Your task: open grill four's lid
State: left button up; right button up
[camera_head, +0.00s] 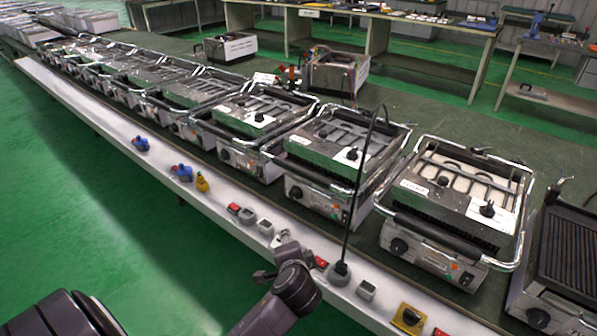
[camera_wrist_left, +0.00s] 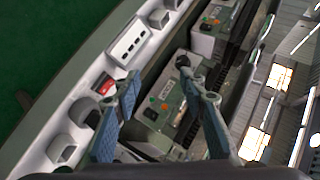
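Several silver contact grills stand in a row on the long table, among them one right of centre (camera_head: 412,186), one at centre (camera_head: 300,152) and one left of it (camera_head: 233,124). Their lids look shut, with handle bars in front and black knobs below. I cannot read which grill is number four. My left gripper (camera_head: 284,243) is low in front of the centre grill, over the white front ledge. In the left wrist view my left gripper (camera_wrist_left: 158,78) is open, its fingers apart with nothing between them. A grill front (camera_wrist_left: 158,108) lies beyond the fingers. My right gripper is not in view.
A white ledge (camera_head: 125,140) along the table front carries sockets, switches and a yellow box (camera_head: 408,318). A black cable rises from a plug (camera_head: 339,272) past the centre grill. A dark ribbed plate (camera_head: 569,258) is at far right. Green floor is free at left.

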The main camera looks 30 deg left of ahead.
aim_at(299, 174)
pick_arm(q)
jog(key=w+a+r+m+t+y, duration=0.1)
jog(key=w+r, duration=0.2)
jog(key=w, duration=0.1)
jog(key=w+a+r+m+t+y, duration=0.1)
jog(key=w+r+m, duration=0.1)
jog(key=w+r, duration=0.2)
jog(key=w+a+r+m+t+y, duration=0.1)
jog(key=w+a+r, duration=0.1)
jog(key=w+r, duration=0.1)
jog(key=shift+w+a+r+m+t+y, duration=0.1)
jog(key=shift+w+r+m+t+y, duration=0.25)
jog(key=shift+w, duration=0.2)
jog(key=x, duration=0.5)
jog(key=shift+w+a, duration=0.25)
jog(key=shift+w, duration=0.05)
jog(key=shift+x, duration=0.85)
grip_shut()
